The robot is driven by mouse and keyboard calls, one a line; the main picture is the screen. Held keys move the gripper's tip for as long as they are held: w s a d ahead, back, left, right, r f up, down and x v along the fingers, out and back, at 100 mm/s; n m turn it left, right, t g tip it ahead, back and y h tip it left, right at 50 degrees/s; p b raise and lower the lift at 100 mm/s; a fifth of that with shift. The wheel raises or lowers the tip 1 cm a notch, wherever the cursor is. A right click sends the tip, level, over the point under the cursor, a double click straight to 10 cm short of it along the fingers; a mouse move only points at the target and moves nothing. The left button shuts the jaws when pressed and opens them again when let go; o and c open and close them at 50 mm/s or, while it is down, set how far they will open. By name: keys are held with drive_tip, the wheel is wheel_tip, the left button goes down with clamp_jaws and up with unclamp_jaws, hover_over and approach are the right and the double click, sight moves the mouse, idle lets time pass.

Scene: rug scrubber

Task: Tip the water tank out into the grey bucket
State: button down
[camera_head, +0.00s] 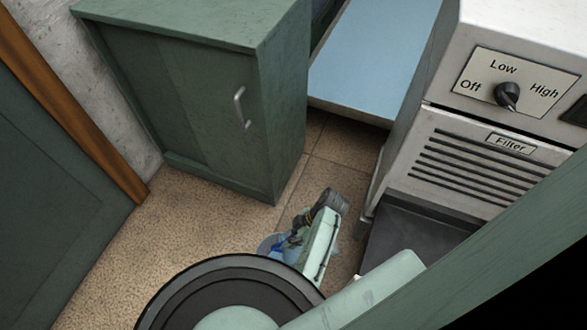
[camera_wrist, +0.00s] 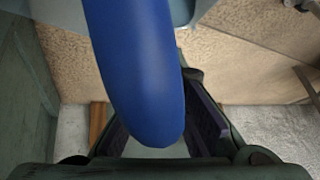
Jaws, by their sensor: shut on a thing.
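The water tank (camera_head: 265,243) is a pale blue, see-through thing low over the floor in the head view, partly hidden by my gripper and my own body. Its thick blue handle (camera_wrist: 138,70) runs down between my fingers in the wrist view, with pale blue tank wall (camera_wrist: 206,8) at the top edge. My gripper (camera_wrist: 160,135) is shut on this handle, one dark pad on each side. It also shows small in the head view (camera_head: 287,243). Whether the tank touches the floor, and whether it holds water, I cannot tell. I see no grey bucket in either view.
A green cabinet (camera_head: 205,95) with a metal handle stands behind. A machine (camera_head: 480,150) with a dial and a filter grille is at right, beside a light blue surface (camera_head: 378,50). A green panel (camera_head: 490,240) crosses the lower right. Tiled floor (camera_head: 195,220) is clear at left.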

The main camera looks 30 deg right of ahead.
sight(276, 245)
drive_tip(key=shift+w+a+r+h+p, duration=0.1)
drive_tip(key=shift+w+a+h+p, duration=0.2)
drive_tip(key=shift+a+h, duration=0.2)
drive_tip(key=shift+w+a+f+g+h, duration=0.15)
drive_tip(key=shift+a+f+g+h, duration=0.15)
drive_tip(key=shift+a+h, duration=0.25)
drive_tip(key=shift+w+a+f+g+h, duration=0.15)
drive_tip(key=shift+a+g+h, duration=0.3)
drive_tip(key=shift+h, duration=0.1)
drive_tip(key=shift+w+a+f+g+h, duration=0.2)
drive_tip(key=shift+a+f+h, duration=0.15)
drive_tip(key=shift+a+h, duration=0.15)
drive_tip(key=shift+w+a+f+g+h, duration=0.1)
drive_tip(key=shift+w+a+f+h, duration=0.1)
drive_tip(key=shift+a+f+h, duration=0.25)
drive_tip(key=w+a+f+g+h+b, duration=0.1)
drive_tip(key=w+a+f+g+h, duration=0.1)
drive_tip(key=a+h, duration=0.3)
drive_tip(key=shift+f+h+b, duration=0.4)
drive_tip(key=shift+f+h, duration=0.25)
drive_tip(key=shift+f, duration=0.15)
idle(0.3)
drive_tip(key=shift+m+g, duration=0.3)
drive_tip(key=shift+g, duration=0.05)
idle(3.4)
